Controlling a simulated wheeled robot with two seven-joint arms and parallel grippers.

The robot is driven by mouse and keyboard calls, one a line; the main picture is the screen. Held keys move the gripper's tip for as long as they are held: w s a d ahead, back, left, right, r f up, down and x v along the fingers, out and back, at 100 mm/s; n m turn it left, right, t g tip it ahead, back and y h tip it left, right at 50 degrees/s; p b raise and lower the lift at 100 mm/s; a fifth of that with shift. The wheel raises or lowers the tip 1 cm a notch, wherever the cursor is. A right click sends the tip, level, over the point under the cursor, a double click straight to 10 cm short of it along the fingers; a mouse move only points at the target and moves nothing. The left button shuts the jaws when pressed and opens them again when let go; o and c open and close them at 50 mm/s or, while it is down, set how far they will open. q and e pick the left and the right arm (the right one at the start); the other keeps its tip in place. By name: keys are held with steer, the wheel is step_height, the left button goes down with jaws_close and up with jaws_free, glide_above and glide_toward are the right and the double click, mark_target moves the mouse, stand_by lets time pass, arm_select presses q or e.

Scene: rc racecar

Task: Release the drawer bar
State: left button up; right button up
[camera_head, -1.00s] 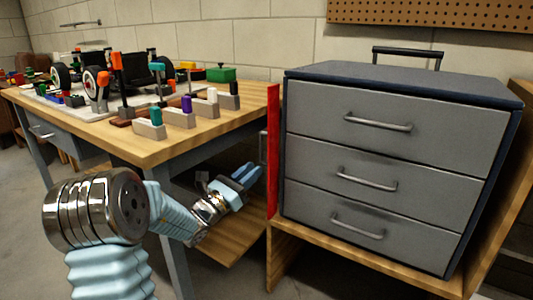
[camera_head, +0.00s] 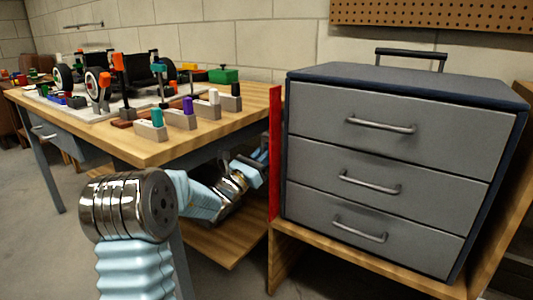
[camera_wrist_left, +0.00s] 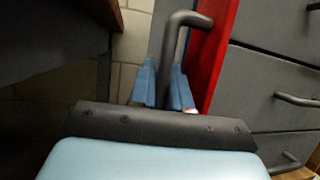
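My left gripper (camera_head: 256,165) is low beside the red side panel (camera_head: 275,150) of the grey drawer cabinet, just under the bench edge. In the left wrist view, a dark grey bent bar (camera_wrist_left: 172,52) runs up between the blue fingers of my left gripper (camera_wrist_left: 163,85) and bends right at its top. The fingers stand close on either side of it; whether they press on it I cannot tell. The red panel (camera_wrist_left: 212,60) is right of the bar. The cabinet's drawers (camera_head: 375,190) are shut, each with a metal handle. My right gripper is out of view.
The wooden workbench (camera_head: 160,150) stands left of the cabinet, with a model car (camera_head: 120,85) and several coloured-handled tools in grey blocks. A lower wooden shelf (camera_head: 225,240) lies below my left gripper. The floor (camera_head: 40,250) at left is clear.

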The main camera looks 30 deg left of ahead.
arm_select(q)
jaws_close()
steer(key=shift+w+a+m+g+h, duration=0.15)
steer(key=shift+m+g+h, duration=0.4)
steer(key=shift+h, duration=0.65)
steer(key=shift+w+d+m+g+h, duration=0.1)
steer(key=shift+w+m+g+h, duration=0.2)
steer(key=shift+m+h, duration=0.7)
steer(key=shift+s+n, duration=0.1)
steer(key=shift+n, duration=0.15)
steer(key=shift+o, duration=1.4)
jaws_free()
